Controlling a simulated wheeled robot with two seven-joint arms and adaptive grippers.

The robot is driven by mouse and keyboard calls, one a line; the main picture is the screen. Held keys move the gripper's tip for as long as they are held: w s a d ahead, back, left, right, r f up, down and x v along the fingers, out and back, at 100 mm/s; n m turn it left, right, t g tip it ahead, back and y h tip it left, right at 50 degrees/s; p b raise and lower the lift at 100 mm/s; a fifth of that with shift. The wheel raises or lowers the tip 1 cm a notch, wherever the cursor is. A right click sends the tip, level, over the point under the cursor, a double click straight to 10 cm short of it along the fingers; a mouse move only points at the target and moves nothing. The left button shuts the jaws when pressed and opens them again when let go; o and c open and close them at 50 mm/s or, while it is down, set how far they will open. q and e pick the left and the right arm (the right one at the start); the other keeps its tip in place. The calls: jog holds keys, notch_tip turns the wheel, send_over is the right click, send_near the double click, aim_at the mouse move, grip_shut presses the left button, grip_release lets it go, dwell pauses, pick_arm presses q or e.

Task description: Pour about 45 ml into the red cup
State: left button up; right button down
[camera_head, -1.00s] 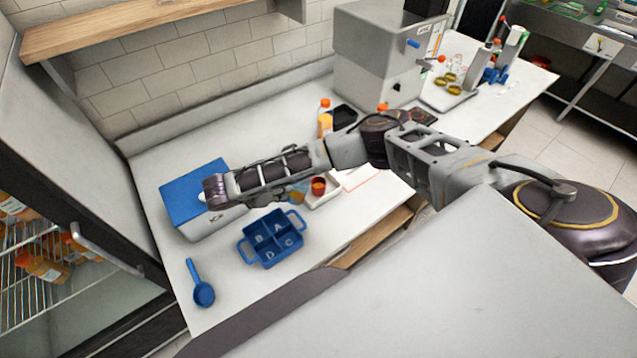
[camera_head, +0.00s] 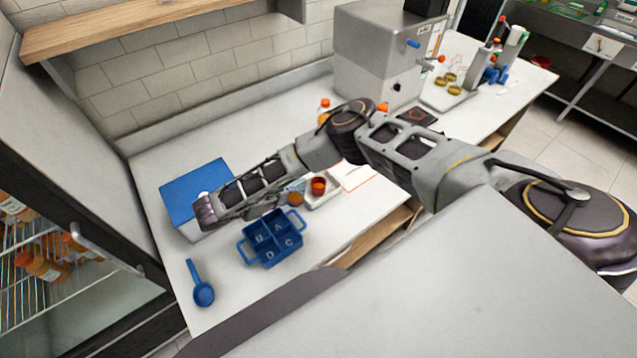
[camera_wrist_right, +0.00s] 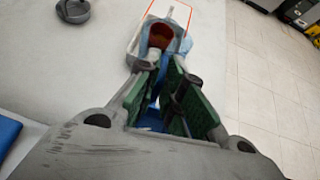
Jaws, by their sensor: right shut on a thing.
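The red cup (camera_head: 318,186) stands on a small white tray (camera_head: 324,202) in the head view, with orange-red showing in its mouth. My right gripper (camera_wrist_right: 165,88) has its green-padded fingers shut on a small clear vessel. That vessel (camera_head: 295,197) shows in the head view just left of the red cup, with orange liquid in it. It appears close beside the cup; whether it touches or overhangs it I cannot tell. In the right wrist view, a red-brown opening (camera_wrist_right: 160,38) shows beyond the fingertips; which vessel it belongs to is unclear. My left gripper is not in view.
A blue divided caddy (camera_head: 272,240) sits in front of my right wrist, and a blue-lidded box (camera_head: 190,185) behind it. A blue scoop (camera_head: 203,291) lies at front left. A grey juicer machine (camera_head: 385,60) and an orange-capped bottle (camera_head: 323,108) stand farther back.

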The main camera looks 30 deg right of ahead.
jog(key=shift+a+f+h, duration=0.25)
jog(key=shift+a+h, duration=0.05)
jog(key=shift+h, duration=0.1)
jog(key=shift+a+f+h, duration=0.25)
jog(key=shift+f+h, duration=0.05)
jog(key=shift+s+a+f, duration=0.1)
dwell(0.6)
